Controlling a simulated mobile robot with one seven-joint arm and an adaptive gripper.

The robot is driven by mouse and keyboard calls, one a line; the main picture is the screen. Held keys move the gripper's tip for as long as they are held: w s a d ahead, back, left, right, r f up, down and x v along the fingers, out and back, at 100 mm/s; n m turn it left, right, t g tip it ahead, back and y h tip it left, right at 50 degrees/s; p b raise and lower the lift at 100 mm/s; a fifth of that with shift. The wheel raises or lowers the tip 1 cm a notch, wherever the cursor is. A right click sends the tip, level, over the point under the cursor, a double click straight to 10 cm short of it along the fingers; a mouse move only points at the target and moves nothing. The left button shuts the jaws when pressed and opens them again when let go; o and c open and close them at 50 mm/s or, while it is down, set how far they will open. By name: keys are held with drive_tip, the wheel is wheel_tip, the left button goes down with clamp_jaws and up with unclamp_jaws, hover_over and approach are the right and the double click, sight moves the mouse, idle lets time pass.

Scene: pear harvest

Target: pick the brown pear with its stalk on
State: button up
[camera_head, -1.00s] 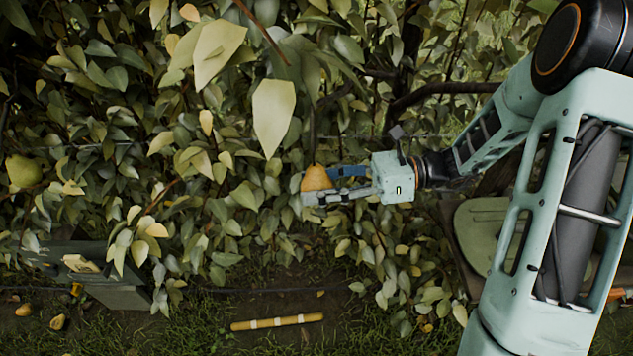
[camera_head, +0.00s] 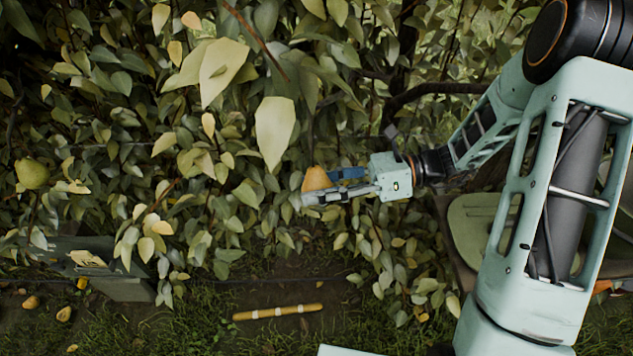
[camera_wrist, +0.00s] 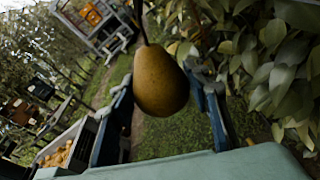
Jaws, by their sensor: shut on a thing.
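The brown pear (camera_head: 316,179) is between the fingers of my gripper (camera_head: 322,186) in the head view, in front of the leaves. In the wrist view the pear (camera_wrist: 161,82) hangs upright, narrow end up, with one finger on each side. My gripper is shut on it. A dark stalk (camera_wrist: 143,27) rises from its top and runs out of the picture. I cannot tell whether the stalk is still joined to a branch. The blue finger and the grey finger partly cover the pear in the head view.
A green pear (camera_head: 32,174) hangs at the far left. A banded yellow stick (camera_head: 277,312) lies on the ground. The wrist view shows a crate of pears (camera_wrist: 58,156). Dense leaves surround my gripper.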

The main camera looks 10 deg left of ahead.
sight(321, 191)
drive_tip(key=shift+s+d+r+m+p, duration=0.15)
drive_tip(key=shift+s+r+m+p, duration=0.2)
drive_tip(key=shift+p, duration=0.8)
drive_tip(key=shift+d+f+m+h+p, duration=0.15)
drive_tip(key=shift+m+h+p, duration=0.2)
drive_tip(key=shift+p, duration=0.2)
drive_tip(key=shift+s+r+p, duration=0.15)
drive_tip(key=shift+r+p, duration=0.15)
drive_tip(key=shift+p, duration=0.55)
drive_tip(key=shift+s+d+m+g+p, duration=0.2)
drive_tip(key=shift+m+g+p, duration=0.1)
drive_tip(key=shift+m+p, duration=0.4)
drive_tip(key=shift+r, duration=0.15)
drive_tip(key=shift+s+r+h+p, duration=0.1)
drive_tip(key=shift+h+p, duration=0.15)
drive_tip(key=shift+p, duration=0.3)
drive_tip(key=shift+s+r+p, duration=0.1)
drive_tip(key=shift+p, duration=0.3)
drive_tip(key=shift+s+d+r+m+p, duration=0.1)
drive_tip(key=shift+s+d+m+p, duration=0.05)
drive_tip(key=shift+m+p, duration=0.4)
